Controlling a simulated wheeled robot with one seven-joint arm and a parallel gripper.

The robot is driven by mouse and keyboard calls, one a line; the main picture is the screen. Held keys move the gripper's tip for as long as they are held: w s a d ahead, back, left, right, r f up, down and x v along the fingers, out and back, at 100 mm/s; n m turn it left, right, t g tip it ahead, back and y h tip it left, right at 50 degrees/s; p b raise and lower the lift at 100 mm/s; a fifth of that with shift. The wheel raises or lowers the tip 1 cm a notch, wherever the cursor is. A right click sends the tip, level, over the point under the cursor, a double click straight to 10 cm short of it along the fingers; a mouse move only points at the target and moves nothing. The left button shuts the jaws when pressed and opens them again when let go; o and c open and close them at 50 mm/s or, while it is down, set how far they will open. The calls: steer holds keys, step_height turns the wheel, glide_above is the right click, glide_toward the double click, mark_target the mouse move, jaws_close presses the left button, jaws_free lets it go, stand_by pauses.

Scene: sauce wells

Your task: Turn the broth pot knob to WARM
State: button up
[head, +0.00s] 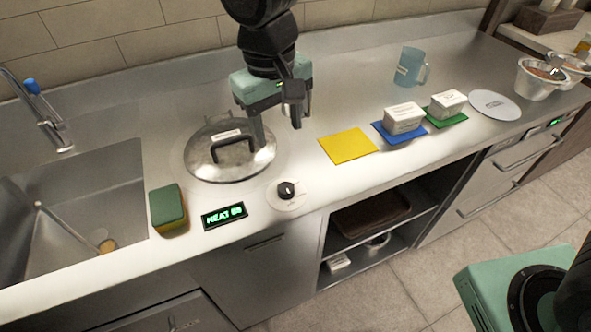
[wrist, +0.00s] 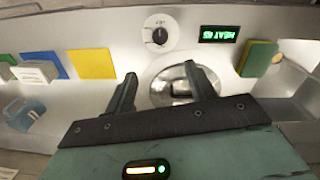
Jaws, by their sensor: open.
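The broth pot knob (head: 286,190) is black on a round pale dial on the counter's front part; in the wrist view the knob (wrist: 159,36) is at the top centre. The lidded broth pot (head: 231,165) is set in the counter behind it, and its lid (wrist: 158,90) shows partly behind my fingers in the wrist view. A small display (head: 224,215) left of the knob glows green and seems to read "HEAT 83". My gripper (head: 277,134) is open and empty, above the counter at the lid's right edge, behind the knob and apart from it. The dial's markings are too small to read.
A green and yellow sponge (head: 167,208) stands left of the display by the sink (head: 75,190). A yellow mat (head: 347,146), a blue mat (head: 377,126) and a green mat (head: 432,121) lie to the right; white blocks sit on the last two. A blue mug (head: 408,67) stands behind.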

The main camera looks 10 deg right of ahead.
mark_target(285, 188)
steer(key=f, duration=0.5)
steer(key=f+p, duration=0.1)
steer(key=f, duration=0.5)
steer(key=f+p, duration=0.1)
steer(key=f, duration=0.4)
steer(key=shift+w+d+f, duration=0.1)
steer(key=shift+d+f, duration=0.15)
steer(key=shift+d, duration=0.1)
steer(key=c, duration=1)
